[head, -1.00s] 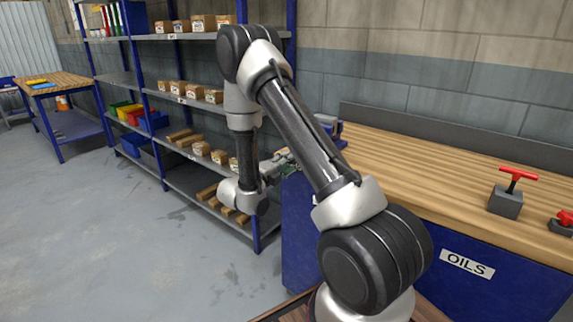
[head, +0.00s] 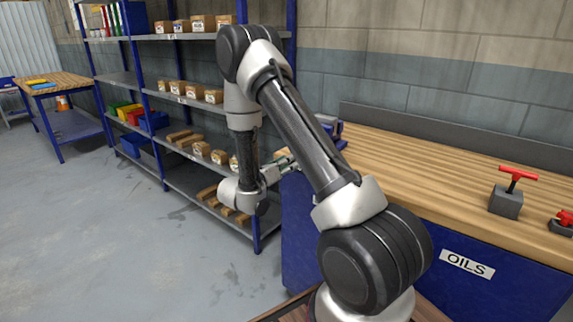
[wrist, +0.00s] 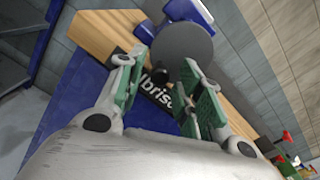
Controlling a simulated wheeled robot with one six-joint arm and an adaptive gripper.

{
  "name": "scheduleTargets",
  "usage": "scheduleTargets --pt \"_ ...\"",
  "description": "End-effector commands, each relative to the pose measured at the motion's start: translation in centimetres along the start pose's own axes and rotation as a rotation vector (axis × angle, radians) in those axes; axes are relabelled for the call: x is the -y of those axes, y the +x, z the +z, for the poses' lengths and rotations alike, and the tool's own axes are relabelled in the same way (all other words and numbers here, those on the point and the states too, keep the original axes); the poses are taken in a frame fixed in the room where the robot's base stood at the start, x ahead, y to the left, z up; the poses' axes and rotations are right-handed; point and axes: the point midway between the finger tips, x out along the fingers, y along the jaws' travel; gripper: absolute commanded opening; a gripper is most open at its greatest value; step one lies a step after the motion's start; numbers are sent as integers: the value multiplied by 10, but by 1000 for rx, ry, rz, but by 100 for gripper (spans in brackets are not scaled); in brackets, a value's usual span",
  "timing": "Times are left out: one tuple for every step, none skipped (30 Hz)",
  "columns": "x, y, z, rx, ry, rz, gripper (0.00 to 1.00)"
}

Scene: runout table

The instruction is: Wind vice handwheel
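The blue vice (head: 331,127) sits at the left end of the wooden bench, partly hidden behind my arm in the head view. In the wrist view its blue body (wrist: 186,12) is at the top, with a grey round handwheel (wrist: 186,48) in front of it. A dark part lies between the fingers, nearer the left one; contact cannot be told. In the head view my gripper (head: 281,165) is small and partly hidden.
The wooden bench top (head: 430,160) runs right from the vice, with a red T-handled block (head: 508,195) on it. The blue bench front (wrist: 85,85) lies below the gripper. A shelf rack (head: 200,100) stands behind my arm. The floor at left is clear.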

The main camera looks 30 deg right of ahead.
Motion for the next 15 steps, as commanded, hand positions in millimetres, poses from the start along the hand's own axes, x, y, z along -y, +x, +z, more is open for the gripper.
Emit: scheduleTargets --pt "0 0 0 0 0 0 36" --pt "0 0 0 0 -1 0 36" --pt "0 0 0 0 -1 0 36" --pt "0 0 0 0 -2 0 34" --pt "0 0 0 0 -2 0 28" --pt "0 0 0 0 -2 0 21" --pt "0 0 0 0 -3 0 16" --pt "0 0 0 0 -3 0 10" --pt "0 0 0 0 -3 0 3" --pt "0 0 0 0 -3 0 0" --pt "0 0 0 0 -3 0 0" --pt "0 0 0 0 -4 0 0" --pt "0 0 0 0 -4 0 0" --pt "0 0 0 0 -7 0 0" --pt "0 0 -1 0 -25 0 0"
